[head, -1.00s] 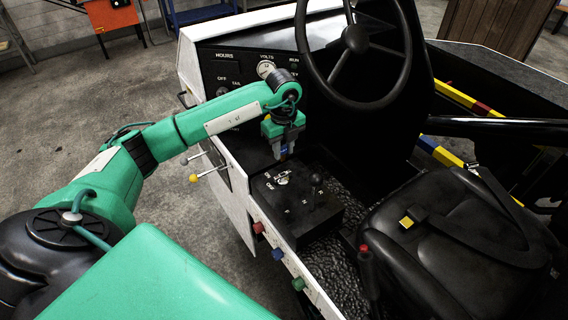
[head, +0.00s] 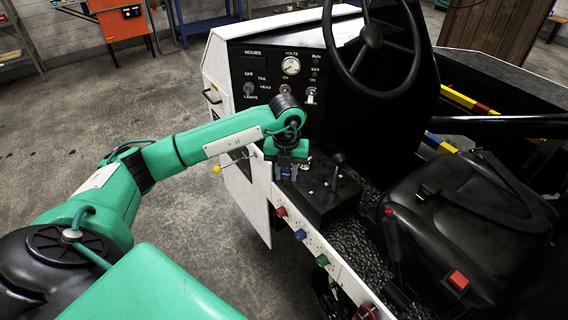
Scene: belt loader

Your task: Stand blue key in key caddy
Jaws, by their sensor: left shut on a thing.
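My left gripper (head: 287,178) points down over the near-left edge of the black console box (head: 330,195), beside the white side panel. A small blue patch shows between its fingers, which I take to be the blue key (head: 286,173). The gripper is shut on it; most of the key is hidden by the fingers. Whether it touches anything below is unclear. I cannot clearly make out the key caddy. My right gripper is not in view.
A black lever (head: 338,168) stands on the console. Red (head: 281,211), blue (head: 300,234) and green (head: 322,260) knobs line the white sill. The steering wheel (head: 374,45) is above, the black seat (head: 475,205) right. A yellow-tipped rod (head: 218,169) sticks out left.

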